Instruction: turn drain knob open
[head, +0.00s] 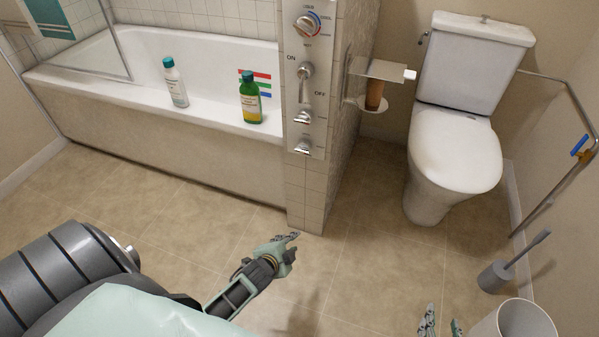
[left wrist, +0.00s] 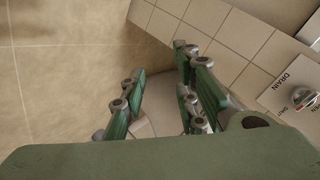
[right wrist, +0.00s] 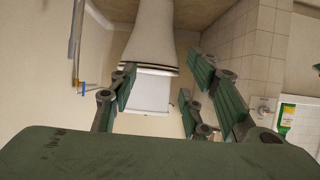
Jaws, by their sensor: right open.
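The drain knob (head: 302,147) is the lowest control on the metal panel at the end of the bathtub. In the left wrist view it is the small metal knob (left wrist: 303,98) at the right edge, under the word DRAIN. Its exact setting is too small to tell. My left gripper (head: 288,240) is low in front of the tiled pillar, below the panel and apart from the knob. Its fingers stand apart and empty in the left wrist view (left wrist: 160,85). My right gripper (head: 440,325) is open and empty at the bottom right, far from the panel.
A dial (head: 307,25), an ON/OFF lever (head: 305,75) and another knob (head: 302,117) sit above on the panel. A green bottle (head: 250,98) and white bottle (head: 175,85) stand on the tub rim. The toilet (head: 452,150), brush (head: 497,276) and bin (head: 513,322) are right.

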